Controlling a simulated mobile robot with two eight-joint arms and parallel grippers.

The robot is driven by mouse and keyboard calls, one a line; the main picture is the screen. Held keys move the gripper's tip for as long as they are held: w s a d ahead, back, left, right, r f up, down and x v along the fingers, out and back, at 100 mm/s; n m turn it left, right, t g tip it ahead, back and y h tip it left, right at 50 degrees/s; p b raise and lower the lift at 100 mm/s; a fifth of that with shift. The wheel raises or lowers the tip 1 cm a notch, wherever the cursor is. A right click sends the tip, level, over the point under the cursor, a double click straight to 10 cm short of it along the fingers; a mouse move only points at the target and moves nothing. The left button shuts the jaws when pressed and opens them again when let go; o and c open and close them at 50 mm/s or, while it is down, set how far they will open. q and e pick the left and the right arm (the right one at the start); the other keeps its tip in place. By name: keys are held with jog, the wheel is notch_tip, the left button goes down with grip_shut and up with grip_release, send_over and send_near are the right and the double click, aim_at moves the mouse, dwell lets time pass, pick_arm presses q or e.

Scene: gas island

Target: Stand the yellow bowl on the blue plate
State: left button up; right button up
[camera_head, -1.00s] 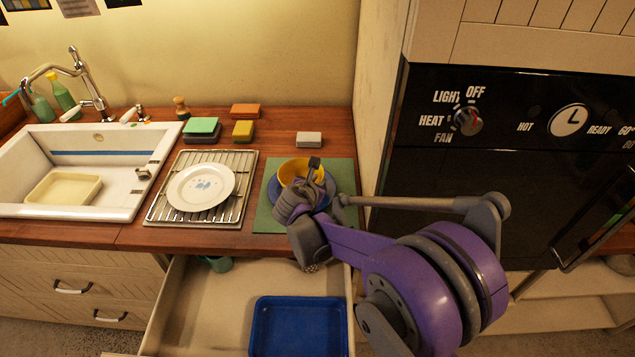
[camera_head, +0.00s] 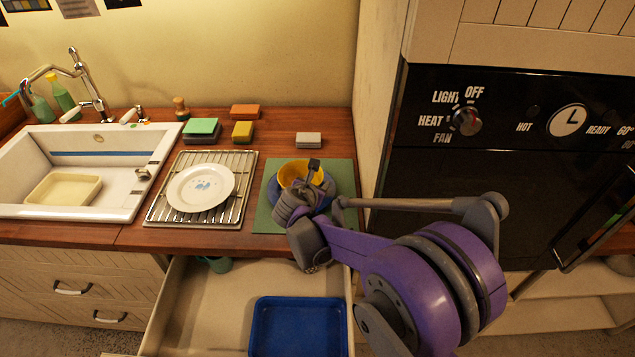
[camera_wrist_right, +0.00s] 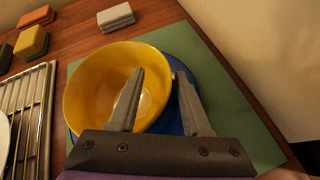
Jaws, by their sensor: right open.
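The yellow bowl (camera_head: 296,171) is upright over the blue plate (camera_head: 274,192), which lies on a green mat (camera_head: 262,217). In the right wrist view the bowl (camera_wrist_right: 85,88) sits toward the left part of the plate (camera_wrist_right: 180,68). My right gripper (camera_head: 316,168) is open at the bowl. In the right wrist view, one finger of my right gripper (camera_wrist_right: 158,75) reaches over the bowl's inside and the other is outside its right wall, above the plate. Whether the fingers touch the wall cannot be told. My left gripper is not in view.
A wire rack (camera_head: 157,205) with a white plate (camera_head: 201,187) stands left of the mat. Several sponges lie behind, including a grey one (camera_head: 309,139). An open drawer with a blue tray (camera_head: 299,328) is below. The oven (camera_head: 480,170) stands at right.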

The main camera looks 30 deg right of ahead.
jog(key=v, duration=1.1)
jog(key=s+a+f+m+g+y, duration=0.1)
jog(key=s+a+f+m+y, duration=0.1)
jog(key=s+m, duration=0.5)
jog(key=s+a+f+m+g+y, duration=0.1)
jog(key=s+a+f+m+y, duration=0.2)
jog(key=s+m, duration=0.3)
jog(key=s+a+f+m+y, duration=0.2)
jog(key=s+a+m+y, duration=0.1)
jog(key=s+m, duration=0.4)
jog(key=a+m, duration=0.1)
jog(key=m, duration=0.2)
jog(key=shift+s+f+m+g+y, duration=0.3)
jog(key=shift+f+m+g, duration=0.05)
jog(key=shift+m+g, duration=0.05)
jog(key=shift+s+a, duration=0.1)
